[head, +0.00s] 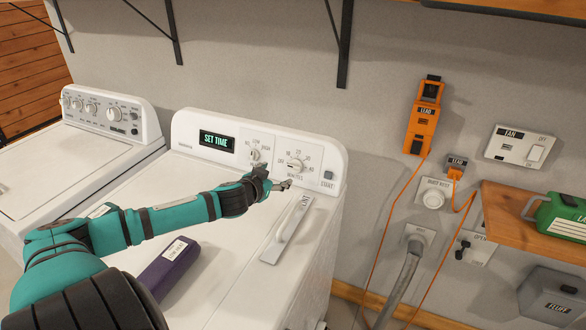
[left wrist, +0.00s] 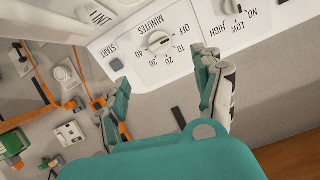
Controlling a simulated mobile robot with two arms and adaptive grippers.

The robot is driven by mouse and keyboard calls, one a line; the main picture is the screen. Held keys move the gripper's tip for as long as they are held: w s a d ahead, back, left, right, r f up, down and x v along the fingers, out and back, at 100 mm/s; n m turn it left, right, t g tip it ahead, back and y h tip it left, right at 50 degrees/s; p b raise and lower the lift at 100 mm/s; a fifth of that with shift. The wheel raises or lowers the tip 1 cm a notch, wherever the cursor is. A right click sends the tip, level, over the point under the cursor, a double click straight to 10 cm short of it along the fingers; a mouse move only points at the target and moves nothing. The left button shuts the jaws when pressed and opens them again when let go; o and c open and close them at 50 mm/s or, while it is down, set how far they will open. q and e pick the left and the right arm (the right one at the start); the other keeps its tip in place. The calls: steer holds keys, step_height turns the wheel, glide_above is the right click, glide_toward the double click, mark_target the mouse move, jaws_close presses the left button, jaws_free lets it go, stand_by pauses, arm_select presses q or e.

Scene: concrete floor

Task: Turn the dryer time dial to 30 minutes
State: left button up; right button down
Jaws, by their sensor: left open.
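The dryer time dial (head: 295,165) is a round white knob on the dryer's control panel (head: 222,124), ringed by OFF, 10, 20, 30, 40 and the word MINUTES. The panel's display (head: 216,140) reads SET TIME. My left gripper (head: 280,183) is open, in front of the panel just below and left of the dial in the head view. In the left wrist view the dial lies beyond the gap between its fingers (left wrist: 162,78), with no clear contact.
A heat knob (head: 255,155) is left of the dial, and a START button (head: 328,175) is right. A lint handle (head: 288,229) and a purple box (head: 168,262) are on the dryer top. A washer (head: 103,112) stands left; a wooden shelf (head: 520,212) juts out right.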

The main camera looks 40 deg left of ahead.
mark_target(294, 167)
arm_select(q)
steer(key=p+x, duration=0.1)
steer(key=x, duration=1.1)
steer(key=shift+w+a+f+p, duration=0.2)
steer(key=shift+p, duration=0.15)
steer(key=shift+w+a+f, duration=0.15)
steer(key=shift+w+f, duration=0.1)
steer(key=shift+w, duration=0.3)
steer(key=shift+w+a+f, duration=0.1)
steer(key=shift+w+f, duration=0.05)
steer(key=shift+w, duration=0.15)
arm_select(e)
steer(key=shift+w+a+r, duration=0.2)
steer(key=shift+w+r, duration=0.2)
steer(key=shift+r, duration=0.1)
steer(key=shift+w+a+r, duration=0.15)
steer(key=shift+w+r, duration=0.2)
steer(key=shift+r, duration=0.15)
arm_select(q)
steer(key=c, duration=1.2)
arm_select(e)
steer(key=shift+w, duration=0.2)
